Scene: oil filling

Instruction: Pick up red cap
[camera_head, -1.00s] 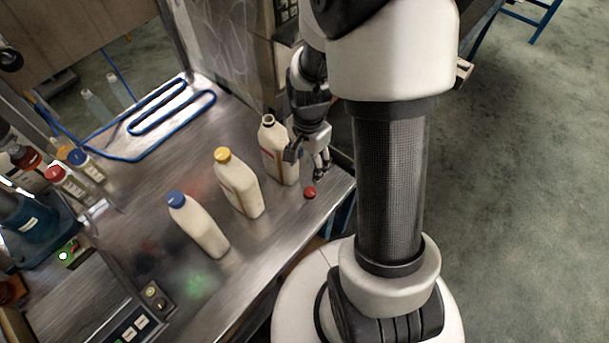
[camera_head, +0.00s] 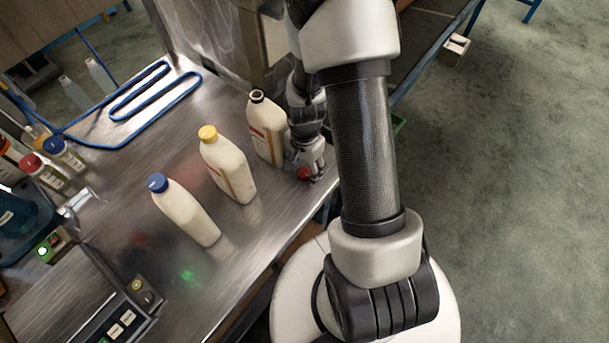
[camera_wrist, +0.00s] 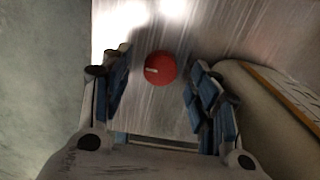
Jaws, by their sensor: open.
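The red cap (camera_head: 303,174) lies on the metal table near its front right edge. In the wrist view the red cap (camera_wrist: 160,68) sits between the tips of my open gripper (camera_wrist: 157,85), with space on both sides. In the head view my gripper (camera_head: 308,168) is low over the table, right at the cap and partly beside it. The open bottle without a cap (camera_head: 266,130) stands just left of my gripper. The same bottle's side (camera_wrist: 265,110) shows close to the right finger in the wrist view.
A yellow-capped bottle (camera_head: 228,168) and a blue-capped bottle (camera_head: 186,212) stand upright further left. A blue looped rack (camera_head: 150,95) lies at the back. Small jars (camera_head: 62,155) and a control panel (camera_head: 125,315) are on the left. The table's front edge is close to the cap.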

